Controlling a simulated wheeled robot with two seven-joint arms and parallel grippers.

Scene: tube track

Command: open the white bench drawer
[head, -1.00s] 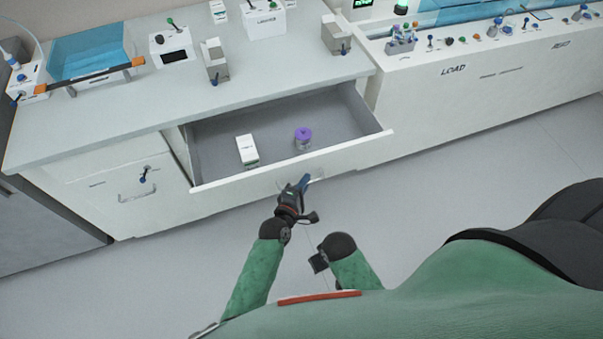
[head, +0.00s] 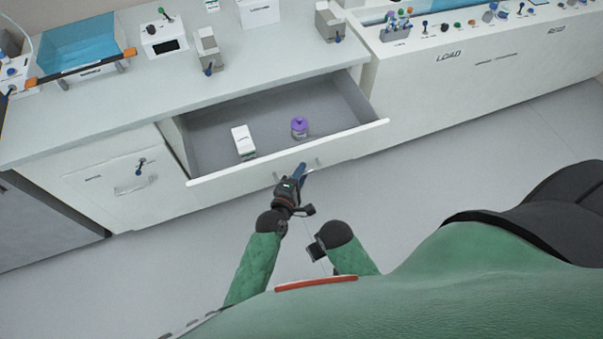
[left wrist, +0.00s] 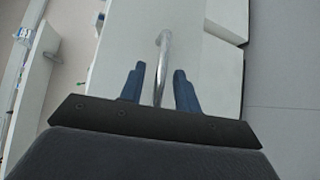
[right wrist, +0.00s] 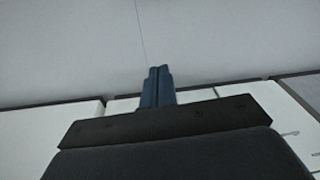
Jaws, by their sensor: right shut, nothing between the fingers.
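The white bench drawer (head: 345,146) is pulled well out, its grey inside showing. A white box (head: 243,142) and a purple-lidded jar (head: 299,128) stand in it. My left gripper (head: 299,171) is at the drawer front by its metal handle. In the left wrist view, its blue fingers (left wrist: 158,88) are apart, with the handle bar (left wrist: 163,65) between them and a gap on both sides. My right gripper (head: 316,250) hangs low over the floor, away from the drawer. The right wrist view shows its fingers (right wrist: 157,85) together and empty.
A closed drawer front (head: 128,190) with its own handle is left of the open one. The worktop (head: 110,125) above holds a blue bin (head: 82,50) and several small devices. The LOAD bench (head: 470,85) stands to the right. Clear floor (head: 480,165) lies in front.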

